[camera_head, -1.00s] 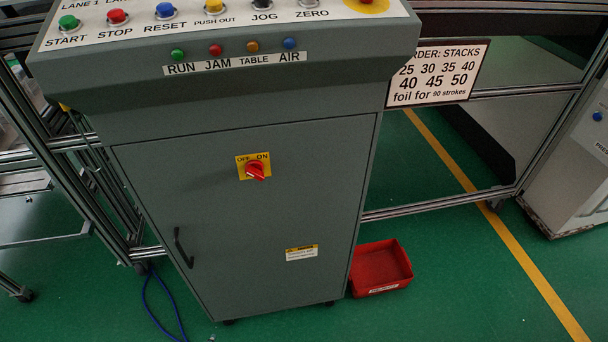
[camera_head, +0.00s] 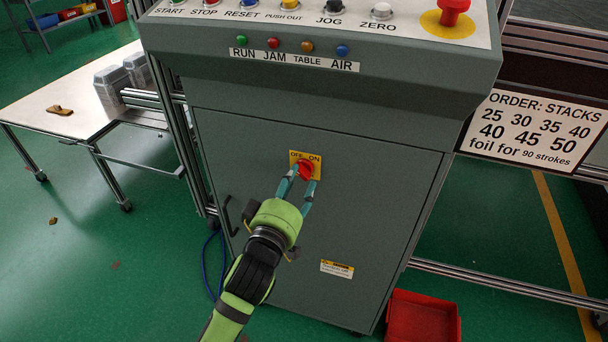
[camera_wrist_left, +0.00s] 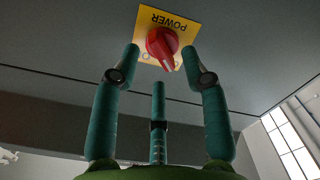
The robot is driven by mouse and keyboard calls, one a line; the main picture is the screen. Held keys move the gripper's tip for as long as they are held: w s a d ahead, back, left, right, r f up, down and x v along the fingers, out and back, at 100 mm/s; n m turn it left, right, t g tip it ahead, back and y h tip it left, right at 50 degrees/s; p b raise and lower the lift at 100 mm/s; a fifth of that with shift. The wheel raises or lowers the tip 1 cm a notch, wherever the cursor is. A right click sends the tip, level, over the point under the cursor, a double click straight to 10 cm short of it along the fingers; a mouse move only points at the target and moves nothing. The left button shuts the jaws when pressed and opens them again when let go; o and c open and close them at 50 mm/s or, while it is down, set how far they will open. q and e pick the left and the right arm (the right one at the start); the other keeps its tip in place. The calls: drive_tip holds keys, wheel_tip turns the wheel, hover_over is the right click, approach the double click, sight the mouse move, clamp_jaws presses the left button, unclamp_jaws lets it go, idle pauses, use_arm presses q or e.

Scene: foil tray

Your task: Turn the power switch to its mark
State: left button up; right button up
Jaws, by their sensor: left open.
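The power switch is a red rotary knob (camera_head: 305,171) on a yellow plate (camera_head: 315,158) marked OFF and ON, on the grey cabinet door. My left gripper (camera_head: 299,188) is in front of it, open, with its teal fingers around the knob's lower part and partly hiding it. In the left wrist view the knob (camera_wrist_left: 161,43) appears beyond and between the two outer fingertips (camera_wrist_left: 163,52), with visible gaps on both sides. A third finger stands below the knob there. The plate's word POWER (camera_wrist_left: 176,22) shows upside down. I cannot tell the knob's exact angle. My right gripper is not in view.
The sloped panel (camera_head: 330,28) above the door carries several buttons and a red emergency knob (camera_head: 453,10). A door handle (camera_head: 229,216) is left of my arm. A red bin (camera_head: 423,318) stands on the floor at right. A white table (camera_head: 65,92) stands at left.

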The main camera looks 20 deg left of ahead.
sight(302, 171)
use_arm(q)
drive_tip(key=shift+w+d, duration=0.15)
drive_tip(key=shift+w, duration=1.15)
clamp_jaws()
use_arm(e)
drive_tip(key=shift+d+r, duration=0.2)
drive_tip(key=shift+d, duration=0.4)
